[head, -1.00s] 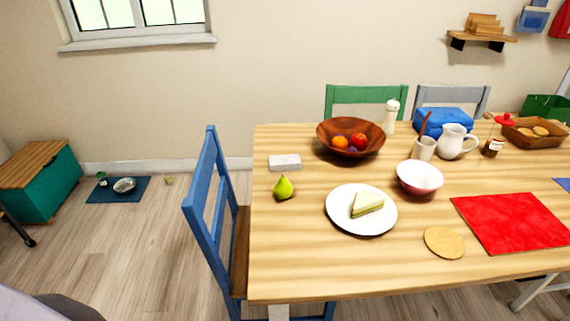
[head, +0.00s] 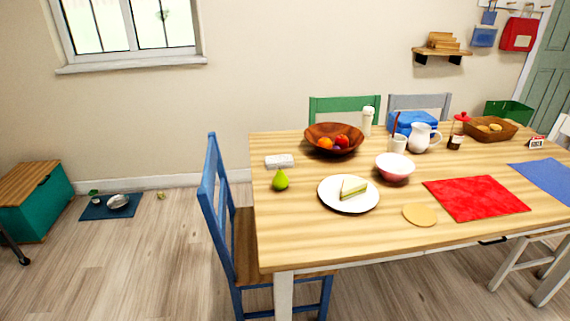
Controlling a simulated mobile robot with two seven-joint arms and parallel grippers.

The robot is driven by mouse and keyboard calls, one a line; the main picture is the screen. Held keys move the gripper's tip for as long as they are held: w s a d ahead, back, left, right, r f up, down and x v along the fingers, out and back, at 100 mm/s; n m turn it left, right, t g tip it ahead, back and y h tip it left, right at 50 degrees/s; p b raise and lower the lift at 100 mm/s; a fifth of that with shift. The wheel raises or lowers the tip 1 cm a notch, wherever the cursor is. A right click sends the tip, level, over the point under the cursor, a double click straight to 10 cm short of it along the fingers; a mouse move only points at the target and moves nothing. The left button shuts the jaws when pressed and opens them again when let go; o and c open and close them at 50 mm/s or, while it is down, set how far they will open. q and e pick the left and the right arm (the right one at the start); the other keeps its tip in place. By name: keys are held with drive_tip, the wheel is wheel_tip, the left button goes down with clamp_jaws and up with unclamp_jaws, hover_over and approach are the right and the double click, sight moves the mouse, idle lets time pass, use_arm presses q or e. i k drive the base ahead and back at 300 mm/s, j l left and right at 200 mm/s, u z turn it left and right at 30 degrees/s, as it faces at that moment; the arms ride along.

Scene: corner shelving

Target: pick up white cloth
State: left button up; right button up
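Neither of my grippers shows in the head view.
A blue chair (head: 218,200) stands at the table's left end. A white plate with sandwich (head: 340,203), a bowl (head: 395,168) and a red mat (head: 475,197) lie further right. Open floor (head: 150,260) extends left, up to a teal chest (head: 38,205).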

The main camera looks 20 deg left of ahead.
sight(284, 162)
drive_tip(key=k+z, duration=0.1)
drive_tip(key=z, duration=1)
drive_tip(key=k+j+z, duration=0.1)
drive_tip(key=j+z, duration=0.35)
drive_tip(key=k+j, duration=0.1)
drive_tip(key=j, duration=0.3)
drive_tip(key=k+j, duration=0.1)
drive_tip(key=j, duration=0.35)
